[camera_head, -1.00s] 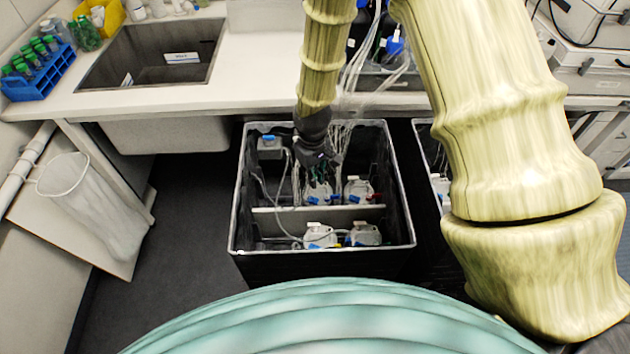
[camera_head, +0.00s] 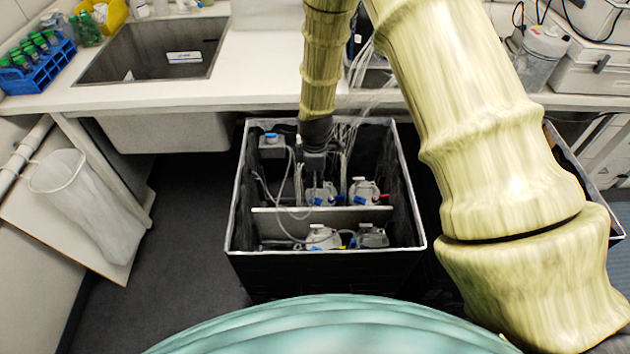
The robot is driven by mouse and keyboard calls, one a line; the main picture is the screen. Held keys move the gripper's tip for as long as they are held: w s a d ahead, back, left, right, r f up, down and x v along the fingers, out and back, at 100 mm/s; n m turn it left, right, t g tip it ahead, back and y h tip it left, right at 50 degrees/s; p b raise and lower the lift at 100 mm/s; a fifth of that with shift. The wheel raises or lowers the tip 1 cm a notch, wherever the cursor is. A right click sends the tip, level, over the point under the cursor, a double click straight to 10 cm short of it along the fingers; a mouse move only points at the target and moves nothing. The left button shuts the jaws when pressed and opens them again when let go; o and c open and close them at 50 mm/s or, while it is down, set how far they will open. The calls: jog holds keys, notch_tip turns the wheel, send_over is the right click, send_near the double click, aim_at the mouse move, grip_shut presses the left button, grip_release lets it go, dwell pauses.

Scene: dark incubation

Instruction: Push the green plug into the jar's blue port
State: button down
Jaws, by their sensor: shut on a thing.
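A black crate (camera_head: 233,215) on the floor holds several grey-white jars with small coloured ports. Two jars, the left one (camera_head: 322,192) and the right one (camera_head: 364,188), stand behind the white divider (camera_head: 270,222). Two more, the left one (camera_head: 322,236) and the darker right one (camera_head: 372,235), stand in front of it. Blue ports show on several jars. My gripper (camera_head: 315,165) points down inside the crate, just above the back left jar. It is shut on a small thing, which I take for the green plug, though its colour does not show. Contact with a port cannot be told.
Thin tubes run around my gripper and up behind it. A grey box with a blue top (camera_head: 271,147) sits in the crate's back left corner. The bench (camera_head: 250,90) with a sink (camera_head: 150,55) is behind.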

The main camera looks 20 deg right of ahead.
jog(key=shift+f+b, duration=2.45)
jog(key=shift+f, duration=1)
jog(key=shift+r, duration=0.15)
jog(key=shift+p, duration=0.5)
jog(key=shift+f+b, duration=0.45)
jog(key=shift+f, duration=0.45)
jog(key=c, duration=1.4)
grip_release()
jog(key=shift+w+r, duration=0.1)
jog(key=shift+w+r, duration=0.1)
jog(key=shift+r, duration=0.4)
jog(key=r, duration=1)
jog(key=shift+s+r, duration=0.2)
jog(key=shift+r, duration=0.2)
